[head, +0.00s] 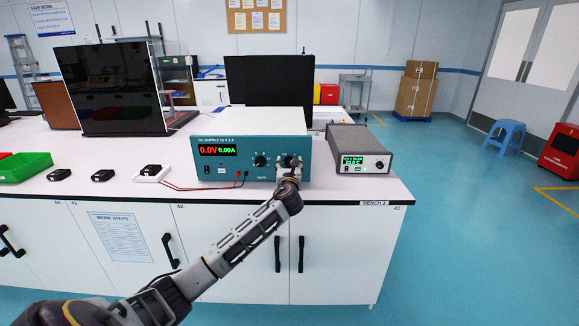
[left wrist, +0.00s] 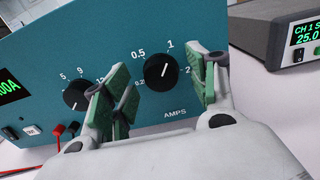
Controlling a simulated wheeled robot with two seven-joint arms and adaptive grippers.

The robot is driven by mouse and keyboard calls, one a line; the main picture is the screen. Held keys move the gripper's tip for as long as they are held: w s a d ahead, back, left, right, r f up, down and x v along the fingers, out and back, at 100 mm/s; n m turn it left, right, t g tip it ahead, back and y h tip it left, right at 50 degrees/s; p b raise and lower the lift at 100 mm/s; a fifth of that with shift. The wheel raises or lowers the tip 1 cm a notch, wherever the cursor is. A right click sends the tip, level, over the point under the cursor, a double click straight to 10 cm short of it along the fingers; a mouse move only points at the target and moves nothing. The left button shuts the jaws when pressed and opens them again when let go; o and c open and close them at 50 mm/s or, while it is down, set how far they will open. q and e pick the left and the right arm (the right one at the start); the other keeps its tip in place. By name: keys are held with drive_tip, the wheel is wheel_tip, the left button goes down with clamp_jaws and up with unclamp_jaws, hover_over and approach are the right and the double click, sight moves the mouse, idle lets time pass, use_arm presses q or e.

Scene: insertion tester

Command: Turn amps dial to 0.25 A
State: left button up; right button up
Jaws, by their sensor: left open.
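The teal power supply (head: 251,145) stands on the white bench; its display reads 0.0V and 0.00A. In the left wrist view, the black amps dial (left wrist: 158,70) sits above the word AMPS, its white pointer tilted up and slightly right, toward the mark 1. Marks 0.5, 1 and part of a 2 show; the lower left mark is partly hidden by a finger. My left gripper (left wrist: 163,88) is open, its green-padded fingers on either side of the dial, with gaps visible. In the head view my left gripper (head: 290,168) covers most of the dial. My right gripper is not in view.
A second black dial (left wrist: 77,94) sits left of the amps dial, close to my left finger. Red and black plugs (left wrist: 57,131) stick out at the lower left. A grey instrument (head: 357,150) stands right of the supply.

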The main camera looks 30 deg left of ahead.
use_arm(q)
drive_tip(key=shift+w+a, duration=0.2)
drive_tip(key=shift+w, duration=0.1)
drive_tip(key=shift+c, duration=0.5)
drive_tip(key=c, duration=0.9)
